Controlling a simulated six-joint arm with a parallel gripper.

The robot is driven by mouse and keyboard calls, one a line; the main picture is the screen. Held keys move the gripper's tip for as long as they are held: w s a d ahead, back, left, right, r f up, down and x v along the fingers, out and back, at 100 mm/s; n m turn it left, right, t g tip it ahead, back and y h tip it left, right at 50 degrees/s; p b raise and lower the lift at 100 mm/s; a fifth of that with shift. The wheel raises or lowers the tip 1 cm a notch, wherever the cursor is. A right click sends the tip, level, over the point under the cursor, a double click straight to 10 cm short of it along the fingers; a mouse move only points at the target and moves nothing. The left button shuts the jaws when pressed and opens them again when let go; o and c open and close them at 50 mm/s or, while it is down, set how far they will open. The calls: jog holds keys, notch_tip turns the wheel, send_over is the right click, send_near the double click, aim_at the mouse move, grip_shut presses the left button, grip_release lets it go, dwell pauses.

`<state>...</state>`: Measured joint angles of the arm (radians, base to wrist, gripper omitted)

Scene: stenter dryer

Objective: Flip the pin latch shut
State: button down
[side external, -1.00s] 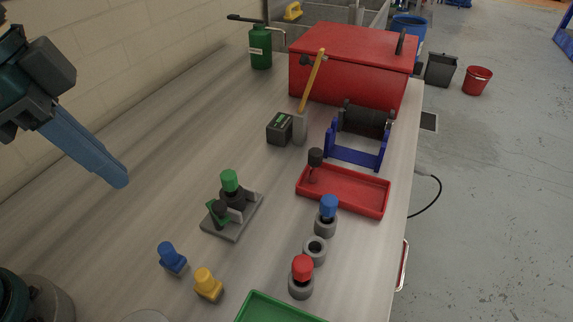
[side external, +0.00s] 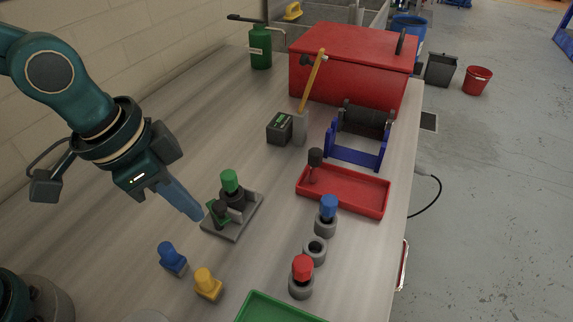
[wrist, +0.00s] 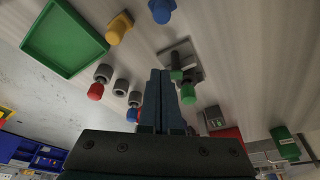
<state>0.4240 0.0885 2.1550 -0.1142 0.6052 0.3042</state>
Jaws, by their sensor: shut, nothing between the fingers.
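The pin latch fixture is a grey base plate (side external: 240,222) on the bench, with a green-topped dark pin (side external: 229,182) standing upright. A small dark and green latch piece (side external: 217,211) is at its near left side; I cannot tell how far it is turned. My gripper (side external: 199,215) is shut and empty, pointing down at the left edge of the plate; I cannot tell if it touches. In the wrist view my shut fingers (wrist: 160,75) reach beside the green pin top (wrist: 188,94), and the plate (wrist: 183,52) shows beyond them.
Blue-topped (side external: 328,208) and red-topped (side external: 302,268) pegs in grey rings stand at right, near a red tray (side external: 350,196). A green tray (side external: 270,309) is in front.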

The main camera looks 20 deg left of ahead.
aim_at(222, 208)
jog(key=shift+w+d, duration=0.25)
jog(key=shift+w, duration=0.05)
jog(key=shift+w+d+n+y, duration=0.1)
jog(key=shift+d+n+y, duration=0.25)
jog(key=shift+n, duration=0.85)
jog(key=shift+w+d+n+t+y, duration=0.25)
jog(key=shift+d+n, duration=0.2)
jog(key=shift+n, duration=0.65)
jog(key=n, duration=0.2)
jog(key=d+n+y, duration=0.1)
jog(key=n, duration=0.1)
jog(key=shift+w, duration=0.4)
jog(key=w+n, duration=0.1)
jog(key=n, duration=0.1)
jog(key=w+n+y, duration=0.1)
jog(key=n, duration=0.2)
jog(key=w+n+g+y, duration=0.1)
jog(key=n, duration=0.2)
jog(key=shift+d, duration=0.25)
jog(key=shift+w, duration=0.1)
